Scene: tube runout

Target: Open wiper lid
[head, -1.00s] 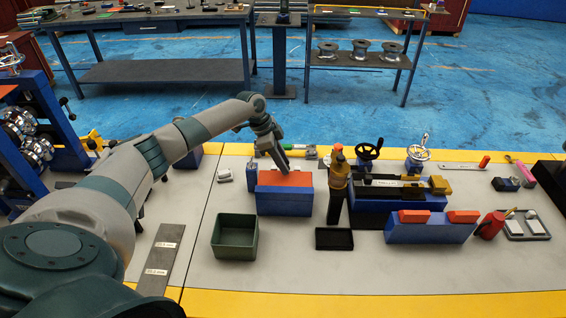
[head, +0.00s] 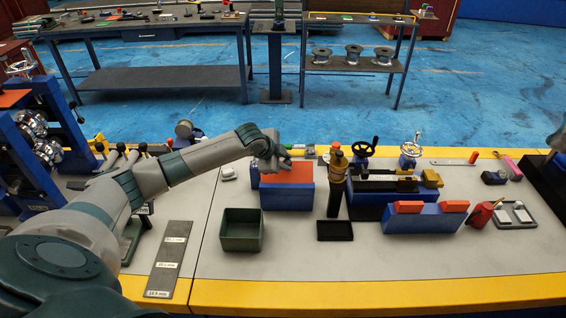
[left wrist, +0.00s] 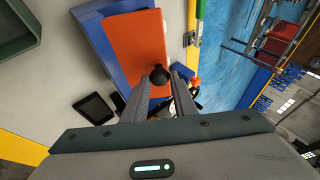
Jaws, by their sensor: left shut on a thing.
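The wiper box is a blue block (head: 287,198) with a flat orange top (head: 290,175), which I take for the lid; it stands left of centre on the bench. The orange top lies flat in the head view. In the left wrist view the orange top (left wrist: 138,40) and the blue side (left wrist: 98,35) show ahead of my fingers. My left gripper (head: 280,161) is at the back edge of the orange top. Its fingers (left wrist: 161,85) are shut on a round black knob (left wrist: 159,74) beside that top. How the knob joins the box is hidden. My right gripper is out of view.
An open green bin (head: 240,241) and a shallow black tray (head: 335,231) stand in front of the box. A tall brass-topped tool (head: 337,185) stands close on its right. Another blue block (head: 425,221) with orange pads is farther right. The bench front is mostly clear.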

